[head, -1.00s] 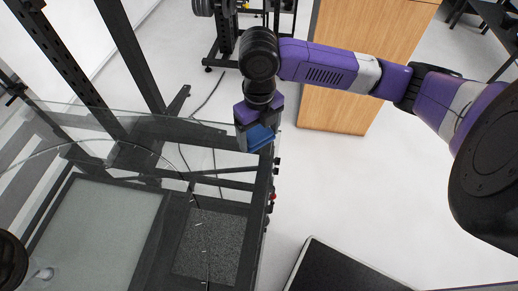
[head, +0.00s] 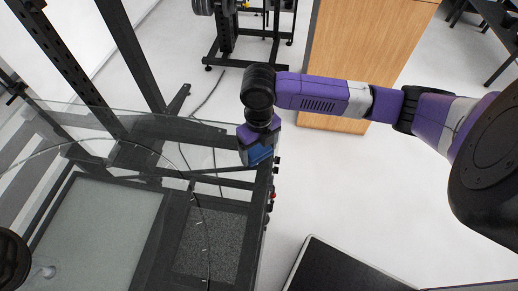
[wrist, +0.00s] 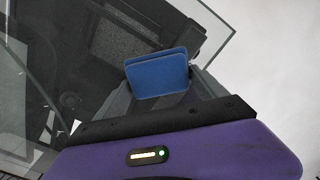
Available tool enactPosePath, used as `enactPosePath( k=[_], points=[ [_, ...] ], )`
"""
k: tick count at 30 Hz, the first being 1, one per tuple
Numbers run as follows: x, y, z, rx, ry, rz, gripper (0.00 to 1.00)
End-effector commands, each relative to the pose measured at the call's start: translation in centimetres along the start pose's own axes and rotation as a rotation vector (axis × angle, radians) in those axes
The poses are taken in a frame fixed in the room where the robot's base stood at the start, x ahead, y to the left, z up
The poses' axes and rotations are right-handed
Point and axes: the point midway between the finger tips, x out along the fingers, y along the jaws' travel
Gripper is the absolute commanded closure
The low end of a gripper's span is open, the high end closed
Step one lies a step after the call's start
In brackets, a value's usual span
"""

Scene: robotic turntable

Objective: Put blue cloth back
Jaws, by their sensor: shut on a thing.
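The blue cloth (wrist: 157,74) shows in the wrist view as a flat, folded blue piece between the fingers of my gripper (wrist: 162,82). In the head view the blue cloth (head: 260,155) hangs just below my gripper (head: 257,148), which is shut on it. They are over the right edge of the glass-topped turntable (head: 110,180), near its far right corner. I cannot tell how high above the glass the cloth is.
A black rack post (head: 132,55) rises beyond the glass at the left. A wooden cabinet (head: 370,50) and a weight stand (head: 226,45) are behind. A dark flat box (head: 335,270) lies at the bottom right. The pale floor to the right is open.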

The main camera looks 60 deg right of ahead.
Motion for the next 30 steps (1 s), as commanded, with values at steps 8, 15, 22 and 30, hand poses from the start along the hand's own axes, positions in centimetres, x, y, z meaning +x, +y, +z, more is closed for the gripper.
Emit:
enactPosePath(
  k=[8,15,22,30],
  points=[
    [0.2,0.0,0.0,0.0,0.0,0.0,0.0],
    [-0.4,0.0,0.0,0.0,0.0,0.0,0.0],
    [-4.0,0.0,0.1,-0.003,-0.005,-0.001,0.0],
    [-9.3,0.0,0.1,-0.003,-0.004,-0.001,0.0]
  ],
)
